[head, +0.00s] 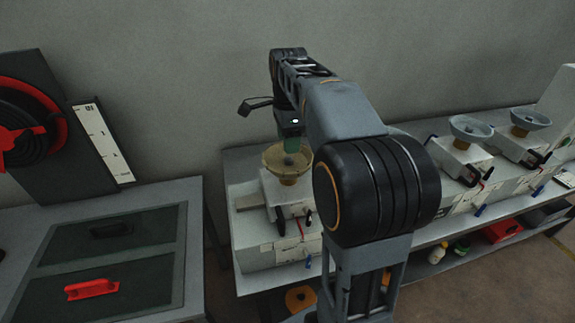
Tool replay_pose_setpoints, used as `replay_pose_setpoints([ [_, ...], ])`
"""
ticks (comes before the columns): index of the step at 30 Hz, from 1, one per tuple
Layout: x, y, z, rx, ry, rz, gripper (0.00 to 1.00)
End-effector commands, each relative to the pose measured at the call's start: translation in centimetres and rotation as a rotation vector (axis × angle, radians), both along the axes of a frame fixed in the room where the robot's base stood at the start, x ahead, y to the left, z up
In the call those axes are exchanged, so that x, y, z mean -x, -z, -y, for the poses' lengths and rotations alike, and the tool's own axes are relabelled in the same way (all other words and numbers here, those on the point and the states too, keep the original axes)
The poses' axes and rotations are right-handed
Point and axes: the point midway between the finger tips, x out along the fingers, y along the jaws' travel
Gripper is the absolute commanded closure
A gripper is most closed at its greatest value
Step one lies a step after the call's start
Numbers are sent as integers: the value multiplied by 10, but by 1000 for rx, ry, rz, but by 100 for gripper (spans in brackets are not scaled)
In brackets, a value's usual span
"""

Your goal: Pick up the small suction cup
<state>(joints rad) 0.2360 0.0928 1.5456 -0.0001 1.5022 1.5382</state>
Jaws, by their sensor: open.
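A translucent yellowish cup (274,160), shaped like a shallow dish, stands on a white block-shaped device on the table in the middle. It may be the suction cup; I cannot be sure. My gripper (291,146) points down right over this cup, its greenish tip overlapping the cup's centre in the picture. My gripper is open. Its fingers are small in this view, and I cannot tell whether they touch the cup. Two grey-blue dish-shaped cups (470,127) (531,118) stand on similar devices at the right.
A red handle (92,289) and a dark handle (112,229) lie on dark panels of the left table. A black and red reel (30,130) stands behind them. Bottles and a red bin (502,231) sit on the lower shelf. My arm hides part of the middle table.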

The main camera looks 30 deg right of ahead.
Motion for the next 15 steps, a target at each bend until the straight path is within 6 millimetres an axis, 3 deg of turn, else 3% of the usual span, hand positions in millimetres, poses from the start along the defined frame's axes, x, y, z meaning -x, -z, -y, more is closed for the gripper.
replay_pose_setpoints([
  [9,0,38,0,-1,-3,-4,45],
  [15,0,51,0,0,-4,-1,45],
])
